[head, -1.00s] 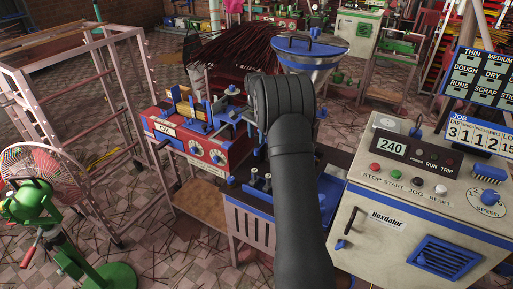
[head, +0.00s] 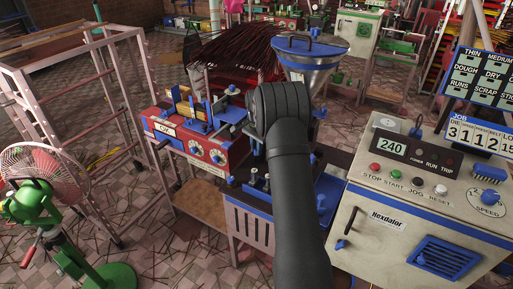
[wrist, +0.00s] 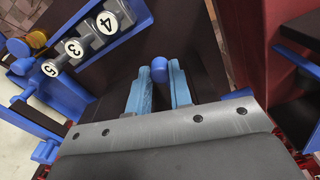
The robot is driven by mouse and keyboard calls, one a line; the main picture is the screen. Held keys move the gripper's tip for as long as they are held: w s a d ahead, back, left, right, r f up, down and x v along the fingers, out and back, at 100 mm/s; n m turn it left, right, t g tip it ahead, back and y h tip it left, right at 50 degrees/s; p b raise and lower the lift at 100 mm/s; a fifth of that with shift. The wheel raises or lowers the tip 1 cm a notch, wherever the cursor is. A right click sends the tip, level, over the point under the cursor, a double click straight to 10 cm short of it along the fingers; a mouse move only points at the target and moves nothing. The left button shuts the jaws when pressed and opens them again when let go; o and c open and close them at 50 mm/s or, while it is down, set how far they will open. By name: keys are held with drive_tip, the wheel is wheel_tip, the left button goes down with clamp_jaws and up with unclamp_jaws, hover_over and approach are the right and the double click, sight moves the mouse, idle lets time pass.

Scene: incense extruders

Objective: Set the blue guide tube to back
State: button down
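My gripper (wrist: 160,84) shows in the wrist view as two light blue fingers with a narrow gap between them. A darker blue rounded knob or tube end (wrist: 160,64) shows between the fingertips. I cannot tell whether the fingers touch it or whether it lies beyond them. It may be part of the blue guide tube, but the view does not settle this. In the head view my dark arm hides the gripper and most of the place where it works, above the dark-topped bench with blue trim (head: 250,207).
In the wrist view, numbered cylinders (wrist: 82,45) sit in a blue rack at upper left. In the head view a red machine (head: 195,150) stands left of my arm, a blue-rimmed hopper (head: 312,65) behind it, and a cream control cabinet (head: 420,215) at right.

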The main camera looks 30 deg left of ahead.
drive_tip(key=shift+a, duration=1.2)
drive_tip(key=c, duration=1.3)
unclamp_jaws()
wheel_tip(320, 180, up, 17)
drive_tip(key=shift+r, duration=0.2)
wheel_tip(320, 180, down, 17)
drive_tip(key=d, duration=0.1)
drive_tip(key=shift+f, duration=0.2)
